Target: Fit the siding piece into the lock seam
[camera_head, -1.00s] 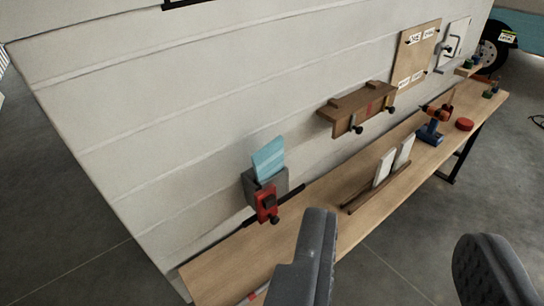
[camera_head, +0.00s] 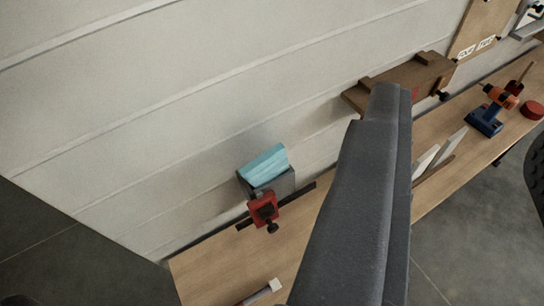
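A light-blue panel piece (camera_head: 263,165) stands tilted in a grey block (camera_head: 272,187) against the white wall, with a red clamp (camera_head: 263,209) on its front. Two white panel pieces (camera_head: 424,161) lean in a slotted wooden rack on the bench, partly hidden by my finger. I cannot tell for sure which of these is the siding piece or where the lock seam is. My gripper (camera_head: 465,120) is open and empty, its fingers wide apart. One finger fills the middle of the view; the other is cut off at the right edge.
The wooden bench (camera_head: 215,272) runs along the white panelled wall (camera_head: 130,120). A brown wooden wall fixture (camera_head: 415,77) has black knobs. A blue and orange drill (camera_head: 487,116) and a red round item (camera_head: 532,110) sit at the right. Grey floor (camera_head: 470,240) in front is clear.

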